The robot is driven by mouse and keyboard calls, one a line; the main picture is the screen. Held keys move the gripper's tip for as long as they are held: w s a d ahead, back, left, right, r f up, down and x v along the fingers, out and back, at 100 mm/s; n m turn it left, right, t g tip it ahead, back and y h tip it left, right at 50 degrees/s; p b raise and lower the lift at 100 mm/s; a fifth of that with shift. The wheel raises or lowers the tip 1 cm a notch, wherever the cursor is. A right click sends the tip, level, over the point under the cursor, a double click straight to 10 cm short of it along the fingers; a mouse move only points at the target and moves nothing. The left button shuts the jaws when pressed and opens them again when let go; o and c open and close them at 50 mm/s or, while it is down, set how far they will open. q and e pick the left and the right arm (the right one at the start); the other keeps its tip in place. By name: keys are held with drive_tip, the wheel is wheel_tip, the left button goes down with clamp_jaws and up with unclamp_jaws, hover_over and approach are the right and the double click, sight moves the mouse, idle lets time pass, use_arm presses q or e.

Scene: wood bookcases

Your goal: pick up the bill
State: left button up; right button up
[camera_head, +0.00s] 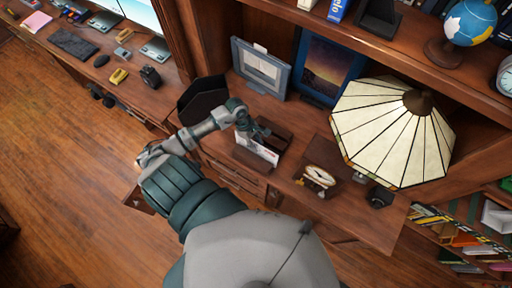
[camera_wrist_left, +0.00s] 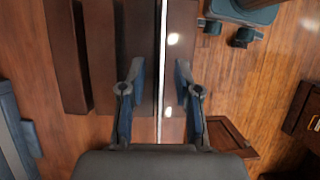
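The bill is a white paper (camera_head: 258,149) standing upright in a brown wooden letter holder (camera_head: 250,160) on the desk. In the left wrist view the bill (camera_wrist_left: 160,60) shows edge-on as a thin white line between dark wooden slats of the holder (camera_wrist_left: 100,55). My left gripper (camera_head: 260,131) is over the holder, close to the bill. In the left wrist view its two fingers (camera_wrist_left: 157,80) are apart, one on each side of the bill's edge. I cannot see contact with the paper. My right gripper is not in view.
A lamp with a cream shade (camera_head: 392,130) and a small gold clock (camera_head: 319,176) stand right of the holder. Picture frames (camera_head: 260,68) stand behind it, and a black tray (camera_head: 203,98) is at its left. A shelf overhangs the back. Open floor (camera_head: 70,180) lies left.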

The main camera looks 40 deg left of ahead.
use_arm(q)
clamp_jaws()
